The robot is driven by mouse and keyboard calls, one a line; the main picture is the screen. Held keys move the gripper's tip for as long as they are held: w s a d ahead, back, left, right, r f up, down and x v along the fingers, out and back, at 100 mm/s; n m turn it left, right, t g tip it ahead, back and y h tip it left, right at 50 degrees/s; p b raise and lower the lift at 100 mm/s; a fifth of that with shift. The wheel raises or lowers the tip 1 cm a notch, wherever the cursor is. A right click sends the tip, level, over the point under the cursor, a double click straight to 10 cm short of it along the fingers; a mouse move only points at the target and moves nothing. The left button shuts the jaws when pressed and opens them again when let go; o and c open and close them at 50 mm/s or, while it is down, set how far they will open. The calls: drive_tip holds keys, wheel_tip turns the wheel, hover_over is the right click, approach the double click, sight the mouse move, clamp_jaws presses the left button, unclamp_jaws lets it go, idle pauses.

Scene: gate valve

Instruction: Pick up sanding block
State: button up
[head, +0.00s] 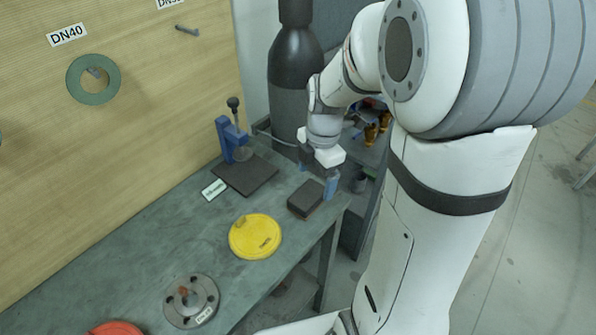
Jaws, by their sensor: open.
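A dark brown block (306,198), which looks like the sanding block, lies flat on the grey-green workbench (205,240) near its right edge. My gripper (328,180) hangs just above and behind the block, near the bench's right end, and looks apart from it. The gripper is open, with nothing seen between its fingers. A blue fingertip shows to the right of the block; the other finger is hard to make out.
A yellow disc (255,236) lies left of the block, with a metal flange (190,300) and a red disc (115,328) nearer. A blue stand (232,139) and dark mat (245,175) lie behind. A dark gas cylinder (293,80) stands beyond.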

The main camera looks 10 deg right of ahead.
sight(308, 194)
drive_tip(key=w+n, duration=0.1)
drive_tip(key=n, duration=0.1)
drive_tip(key=f+n, duration=0.1)
drive_tip(key=shift+w+d+f+n+p, duration=0.15)
drive_tip(key=shift+w+n+p, duration=0.2)
drive_tip(key=shift+n+p, duration=0.05)
drive_tip(key=shift+a+f+p, duration=0.2)
drive_tip(key=shift+f+p, duration=0.05)
drive_tip(key=shift+f, duration=1)
drive_tip(key=shift+a+f+p, duration=0.25)
drive_tip(key=shift+f, duration=1.05)
drive_tip(key=shift+a+f+p, duration=0.2)
drive_tip(key=shift+f+p, duration=0.05)
drive_tip(key=shift+f, duration=1)
drive_tip(key=shift+c, duration=0.4)
drive_tip(key=c, duration=1.1)
